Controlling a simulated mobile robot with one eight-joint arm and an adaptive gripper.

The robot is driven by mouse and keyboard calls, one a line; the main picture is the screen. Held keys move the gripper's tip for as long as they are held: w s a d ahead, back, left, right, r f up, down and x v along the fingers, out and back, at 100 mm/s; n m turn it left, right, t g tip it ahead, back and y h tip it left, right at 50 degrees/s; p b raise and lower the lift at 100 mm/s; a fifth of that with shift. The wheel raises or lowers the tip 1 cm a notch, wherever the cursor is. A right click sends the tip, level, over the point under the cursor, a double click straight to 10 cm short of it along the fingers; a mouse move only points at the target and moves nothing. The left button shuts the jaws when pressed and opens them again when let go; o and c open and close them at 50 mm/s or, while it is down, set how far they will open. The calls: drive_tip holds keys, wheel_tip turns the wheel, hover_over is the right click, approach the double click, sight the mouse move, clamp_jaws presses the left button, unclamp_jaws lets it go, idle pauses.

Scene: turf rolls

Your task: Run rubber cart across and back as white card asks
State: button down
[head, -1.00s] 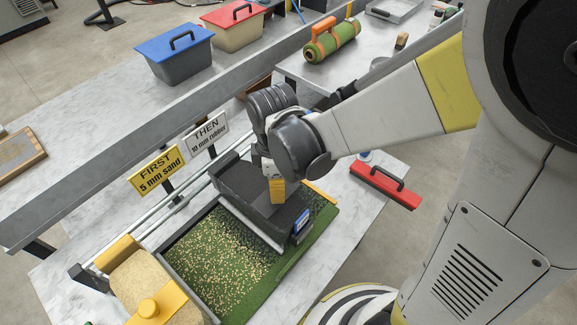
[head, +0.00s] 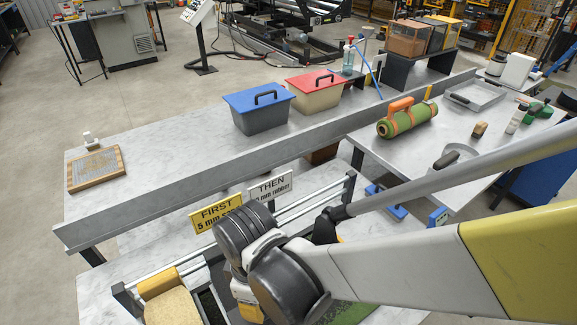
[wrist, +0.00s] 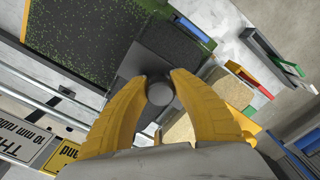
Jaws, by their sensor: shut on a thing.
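My gripper (wrist: 160,80) is shut on the round grey knob of the dark rubber cart (wrist: 130,68), its yellow fingers on either side. The cart's black fill (wrist: 165,45) shows in the wrist view. In the head view my gripper (head: 248,310) is low in the picture and my wrist hides most of the cart. The white card (head: 270,187) reads "THEN" and a rubber depth, partly covered. The yellow card (head: 215,213) reads "FIRST", its lower line partly hidden.
The sand cart (head: 170,306) stands left of my gripper. A long grey beam (head: 200,192) runs behind the cards. Blue-lidded (head: 258,100) and red-lidded (head: 315,82) bins stand beyond it. A green roll (head: 412,120) lies at right.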

sight(242, 320)
drive_tip(key=shift+s+a, duration=0.6)
drive_tip(key=shift+a, duration=0.2)
drive_tip(key=shift+s+a, duration=0.6)
drive_tip(key=shift+a, duration=0.2)
drive_tip(key=c, duration=1.6)
unclamp_jaws()
drive_tip(key=o, duration=0.5)
drive_tip(key=shift+s+a, duration=0.15)
drive_tip(key=shift+a, duration=0.1)
drive_tip(key=shift+d, duration=0.15)
drive_tip(key=shift+r, duration=0.1)
wheel_tip(242, 320, up, 12)
drive_tip(key=shift+f, duration=0.1)
